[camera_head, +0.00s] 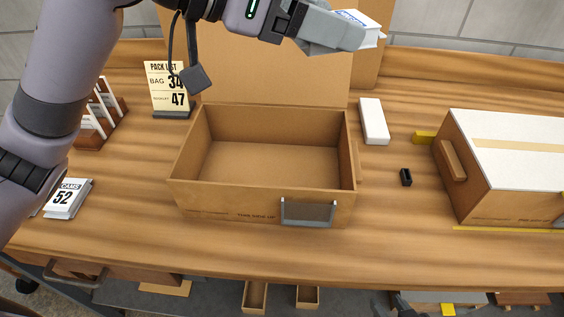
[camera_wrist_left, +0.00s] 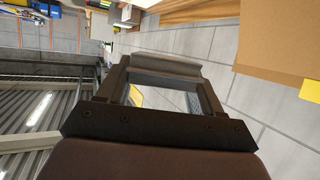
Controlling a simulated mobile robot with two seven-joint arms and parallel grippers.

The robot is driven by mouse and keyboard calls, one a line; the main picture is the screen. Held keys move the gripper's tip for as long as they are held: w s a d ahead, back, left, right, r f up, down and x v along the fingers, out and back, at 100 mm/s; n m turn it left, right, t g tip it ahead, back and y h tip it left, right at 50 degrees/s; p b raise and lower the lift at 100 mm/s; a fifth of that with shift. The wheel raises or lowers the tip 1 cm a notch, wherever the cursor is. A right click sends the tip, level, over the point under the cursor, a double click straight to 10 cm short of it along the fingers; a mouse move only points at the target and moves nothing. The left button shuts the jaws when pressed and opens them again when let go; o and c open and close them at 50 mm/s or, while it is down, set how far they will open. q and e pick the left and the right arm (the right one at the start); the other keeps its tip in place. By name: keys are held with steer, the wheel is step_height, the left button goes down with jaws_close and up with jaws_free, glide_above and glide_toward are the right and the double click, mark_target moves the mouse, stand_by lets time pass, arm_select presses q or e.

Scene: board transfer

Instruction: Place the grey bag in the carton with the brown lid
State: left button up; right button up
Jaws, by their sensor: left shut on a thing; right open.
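The open carton (camera_head: 180,190) stands in the middle of the bench, with its brown lid (camera_head: 290,75) raised at the back. Its inside looks empty. My left gripper (camera_head: 300,22) is at the top, above and behind the carton, shut on a light grey thing that looks like the grey bag (camera_head: 338,32). The grey thing also shows between the fingers in the left wrist view (camera_wrist_left: 165,68). A dark shape that looks like the tip of my right gripper (camera_head: 402,303) shows at the bottom edge, low and apart from the carton, open and mostly out of view.
A closed carton with a white lid (camera_head: 515,150) stands at the right. A white box (camera_head: 373,121) and a small black item (camera_head: 405,177) lie between the cartons. A pack list card (camera_head: 168,88), a rack (camera_head: 95,120) and booklets (camera_head: 67,198) are at the left.

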arm_select(q)
steer(key=shift+s+d+f, duration=0.1)
steer(key=shift+s+d, duration=0.05)
step_height(320, 180, down, 20)
steer(key=b, duration=0.1)
steer(key=shift+r, duration=0.2)
steer(key=shift+f, duration=0.55)
steer(key=o, duration=1.3)
